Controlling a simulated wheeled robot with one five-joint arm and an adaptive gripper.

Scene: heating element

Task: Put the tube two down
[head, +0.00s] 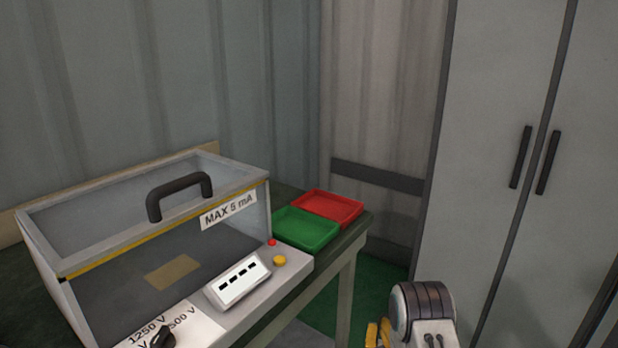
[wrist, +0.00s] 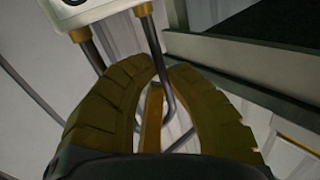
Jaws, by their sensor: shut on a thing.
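My gripper (wrist: 166,76) shows in the wrist view with its two yellow ribbed fingers closed together. It is shut on a bent grey metal tube (wrist: 154,45), which passes between the fingertips. The tube joins a white block (wrist: 95,12) at the top of the view through brass-coloured ends. The fingers hide part of the tube, and no number on it can be read. In the head view, the tube cannot be made out; part of my arm shows at the bottom right.
A green tray (head: 306,229) and a red tray (head: 328,207) stand on the table, both seemingly empty. A clear-sided test box (head: 160,215) with a black handle stands to their left. A grey cabinet (head: 490,130) is at the right. The table edge shows in the wrist view (wrist: 240,75).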

